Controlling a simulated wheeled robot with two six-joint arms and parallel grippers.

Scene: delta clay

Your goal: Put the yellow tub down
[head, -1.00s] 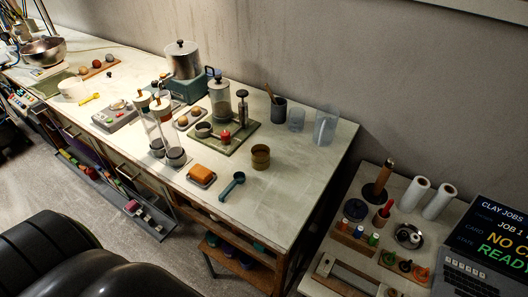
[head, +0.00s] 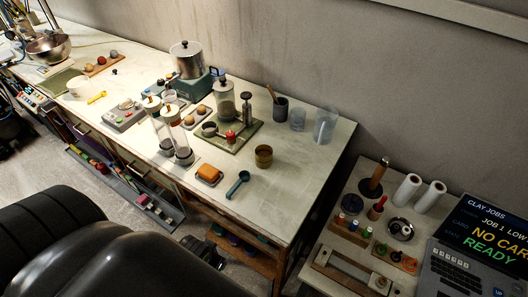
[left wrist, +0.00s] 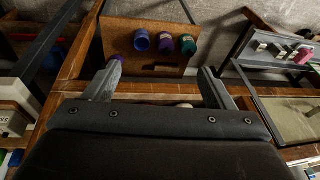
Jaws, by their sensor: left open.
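A brownish-yellow round tub (head: 263,156) stands upright on the bench top near its right part in the head view; I cannot tell for sure that it is the yellow tub. Nothing holds it. My left gripper (left wrist: 160,76) is open in the left wrist view, below bench height, facing a wooden lower shelf. I see no yellow tub between its fingers. A pale thing low between the fingers is mostly hidden by the gripper body. Part of the gripper seems to show beside the shelf in the head view (head: 192,244). My right gripper is not in view.
On the wooden shelf (left wrist: 160,26) stand a blue tub (left wrist: 141,41), a purple tub (left wrist: 167,44) and a green tub (left wrist: 188,46). The bench top right of the brownish-yellow tub is clear.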

